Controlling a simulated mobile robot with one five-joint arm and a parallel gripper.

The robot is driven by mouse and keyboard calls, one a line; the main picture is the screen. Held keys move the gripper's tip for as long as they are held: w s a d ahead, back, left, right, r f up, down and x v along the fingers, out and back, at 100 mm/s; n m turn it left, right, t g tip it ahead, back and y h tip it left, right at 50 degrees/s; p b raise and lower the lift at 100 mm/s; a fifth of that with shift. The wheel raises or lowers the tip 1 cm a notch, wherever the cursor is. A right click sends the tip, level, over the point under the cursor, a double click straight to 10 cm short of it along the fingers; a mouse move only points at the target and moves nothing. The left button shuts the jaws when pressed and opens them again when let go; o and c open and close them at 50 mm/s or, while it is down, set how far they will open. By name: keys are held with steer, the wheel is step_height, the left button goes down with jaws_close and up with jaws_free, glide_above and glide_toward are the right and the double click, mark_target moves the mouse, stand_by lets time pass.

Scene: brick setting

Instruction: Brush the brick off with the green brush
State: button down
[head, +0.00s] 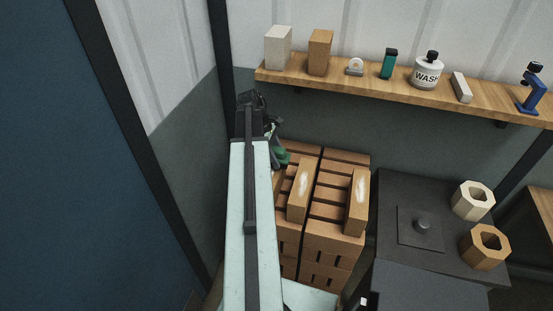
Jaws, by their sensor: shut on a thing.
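My gripper (275,136) is at the far left end of the brick stack, partly hidden behind my own arm. It is shut on the green brush (284,158), of which only a small green part shows, close to the back of the stack. I cannot tell whether the brush touches a brick. Two tan bricks stand on edge on top of the stack, a left brick (298,194) and a right brick (357,203). Each has a whitish dusty patch on its upper face.
Brick stacks (334,239) stand against the wall. A wooden shelf (400,88) above holds blocks, a white WASH bottle (427,71), a green item with a dark top (389,64) and a blue tool (532,90). A dark cabinet (393,205) at right carries two hollow blocks.

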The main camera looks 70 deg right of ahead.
mark_target(275, 183)
steer(key=shift+f+b, duration=1)
steer(key=shift+b, duration=0.05)
stand_by(0.4)
steer(key=shift+s+a+r, duration=0.1)
steer(key=shift+a+r, duration=0.05)
steer(key=shift+a, duration=1.9)
steer(key=shift+s+a, duration=0.15)
steer(key=shift+a, duration=1.9)
steer(key=shift+d, duration=0.15)
steer(key=shift+w+d, duration=0.2)
steer(key=shift+d, duration=2.8)
steer(key=shift+w+d, duration=0.2)
steer(key=shift+d, duration=2.75)
